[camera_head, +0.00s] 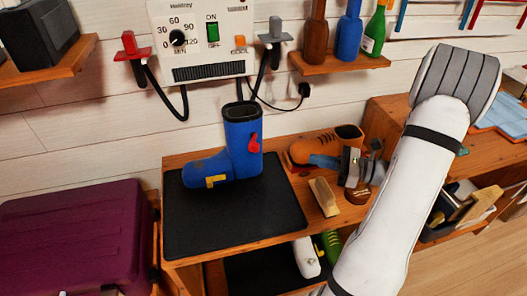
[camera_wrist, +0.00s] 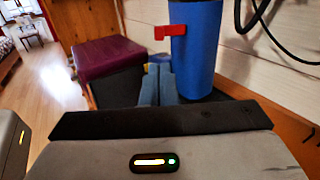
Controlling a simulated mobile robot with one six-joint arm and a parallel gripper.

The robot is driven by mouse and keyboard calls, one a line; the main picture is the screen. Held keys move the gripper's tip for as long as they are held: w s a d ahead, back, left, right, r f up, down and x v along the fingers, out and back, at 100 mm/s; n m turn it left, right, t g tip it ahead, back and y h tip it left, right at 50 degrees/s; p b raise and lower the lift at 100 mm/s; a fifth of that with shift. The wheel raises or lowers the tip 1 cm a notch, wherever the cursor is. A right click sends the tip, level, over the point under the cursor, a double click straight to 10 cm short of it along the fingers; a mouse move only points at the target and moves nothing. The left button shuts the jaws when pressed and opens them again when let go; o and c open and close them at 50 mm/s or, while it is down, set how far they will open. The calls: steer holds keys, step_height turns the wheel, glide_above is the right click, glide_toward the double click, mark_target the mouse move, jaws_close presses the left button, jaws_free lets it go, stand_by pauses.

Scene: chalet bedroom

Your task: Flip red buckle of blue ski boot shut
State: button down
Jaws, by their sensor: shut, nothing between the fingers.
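The blue ski boot (camera_head: 240,135) stands upright on a black mat (camera_head: 235,215), toe to the left in the head view. Its red buckle (camera_head: 253,144) is on the shaft, and a yellow buckle (camera_head: 215,181) is on the foot. In the wrist view the boot shaft (camera_wrist: 196,55) is ahead, right of centre, and the red buckle (camera_wrist: 168,32) sticks out to its left. My gripper (camera_head: 343,164) is to the right of the boot, apart from it, pointing toward it. It is shut and empty; its dark front edge (camera_wrist: 155,120) crosses the wrist view.
An orange boot (camera_head: 348,136) and a wooden brush (camera_head: 324,197) are close to my gripper on the bench. A wall heater box (camera_head: 205,40) and bottle shelf (camera_head: 340,63) are above. A purple case (camera_head: 75,235) stands left. The mat's front is clear.

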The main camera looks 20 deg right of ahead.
mark_target(259, 148)
steer(key=x, duration=1.4)
steer(key=shift+s, duration=0.1)
